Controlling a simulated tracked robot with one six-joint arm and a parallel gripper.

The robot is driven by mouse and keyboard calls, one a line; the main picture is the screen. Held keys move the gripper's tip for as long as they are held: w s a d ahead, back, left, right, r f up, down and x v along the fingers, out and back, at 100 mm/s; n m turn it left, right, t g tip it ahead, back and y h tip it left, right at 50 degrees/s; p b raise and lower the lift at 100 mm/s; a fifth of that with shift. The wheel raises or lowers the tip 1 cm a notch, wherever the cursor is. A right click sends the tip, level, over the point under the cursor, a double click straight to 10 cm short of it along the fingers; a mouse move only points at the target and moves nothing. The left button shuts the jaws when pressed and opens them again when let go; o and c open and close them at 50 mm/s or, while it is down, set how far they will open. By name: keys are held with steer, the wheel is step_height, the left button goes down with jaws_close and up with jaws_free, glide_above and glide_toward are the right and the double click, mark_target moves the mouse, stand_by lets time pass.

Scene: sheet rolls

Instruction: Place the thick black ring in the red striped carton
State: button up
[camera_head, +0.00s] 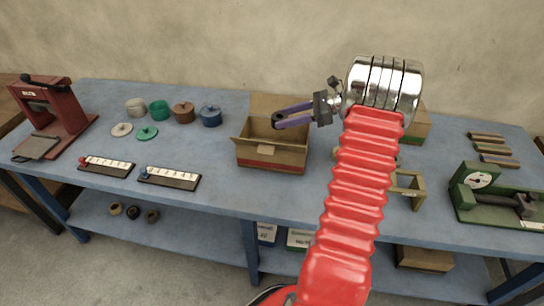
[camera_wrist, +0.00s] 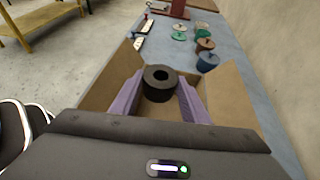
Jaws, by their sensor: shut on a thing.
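The thick black ring (camera_wrist: 160,83) is between the purple fingers of my gripper (camera_wrist: 158,95), which is shut on it. In the head view my gripper (camera_head: 278,122) reaches left over an open cardboard carton (camera_head: 272,157), and the dark ring (camera_head: 278,120) shows at its fingertips. In the wrist view the carton's walls (camera_wrist: 232,98) rise on both sides of the fingers. The ring appears above the carton or at its opening; its exact height is unclear. The carton's floor is mostly hidden.
Several lidded pots (camera_head: 159,110) and loose lids (camera_head: 147,133) stand left on the blue table (camera_head: 215,165). Two strips (camera_head: 169,178) lie near the front edge. A red press (camera_head: 52,115) stands far left, a green scale (camera_head: 495,195) right. Another carton (camera_head: 417,126) is partly behind my arm.

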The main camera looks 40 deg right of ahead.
steer(key=shift+s+d, duration=0.25)
steer(key=shift+s, duration=0.05)
steer(key=shift+f, duration=0.15)
step_height(320, 180, down, 6)
stand_by(0.3)
steer(key=shift+f, duration=0.1)
steer(key=shift+f, duration=1.8)
steer(key=shift+f, duration=0.15)
steer(key=shift+f, duration=0.15)
